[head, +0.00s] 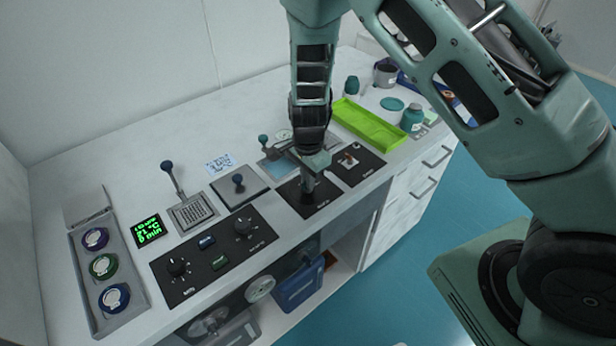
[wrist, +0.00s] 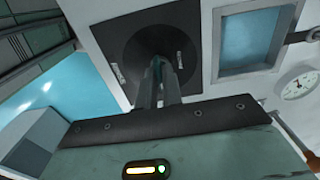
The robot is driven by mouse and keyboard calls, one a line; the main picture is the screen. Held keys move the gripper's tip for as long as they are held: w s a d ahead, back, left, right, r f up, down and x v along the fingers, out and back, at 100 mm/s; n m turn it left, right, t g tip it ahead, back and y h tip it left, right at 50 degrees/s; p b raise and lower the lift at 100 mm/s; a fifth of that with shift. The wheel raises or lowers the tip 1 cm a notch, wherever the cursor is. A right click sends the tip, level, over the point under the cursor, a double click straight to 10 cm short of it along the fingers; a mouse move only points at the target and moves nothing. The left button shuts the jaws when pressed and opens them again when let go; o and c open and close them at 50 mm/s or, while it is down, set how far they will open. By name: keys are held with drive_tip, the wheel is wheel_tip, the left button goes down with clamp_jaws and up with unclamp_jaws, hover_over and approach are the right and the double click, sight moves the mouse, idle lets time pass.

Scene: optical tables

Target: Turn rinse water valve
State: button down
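My gripper (head: 307,184) points down over a black square panel (head: 292,202) near the front edge of the worktop. The panel's small label is too small to read, and any valve handle on it is hidden by my gripper. In the wrist view my two fingers (wrist: 162,66) reach the middle of the same black panel (wrist: 122,22), close together. A dark round shape surrounds their tips. I cannot tell whether they hold a handle.
A bright green tray (head: 368,124) lies behind the right panel, near teal bottles (head: 412,117). A blue-knobbed lever (head: 168,168) and a black knob panel (head: 215,258) are to the left. A blue-topped basin (wrist: 249,40) and a round gauge (wrist: 299,86) are close to my gripper.

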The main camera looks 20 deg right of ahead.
drive_tip(key=shift+n, duration=0.3)
drive_tip(key=n+b, duration=0.1)
drive_tip(key=n, duration=0.4)
drive_tip(key=shift+n, duration=0.3)
drive_tip(key=n+b, duration=0.1)
drive_tip(key=n, duration=0.4)
drive_tip(key=n+b, duration=0.1)
drive_tip(key=n, duration=0.5)
drive_tip(key=shift+n, duration=0.3)
idle(0.3)
drive_tip(key=c, duration=1.6)
unclamp_jaws()
drive_tip(key=shift+o, duration=0.2)
drive_tip(key=shift+r+b, duration=0.2)
drive_tip(key=shift+b, duration=0.1)
wheel_tip(320, 180, up, 17)
drive_tip(key=b, duration=0.2)
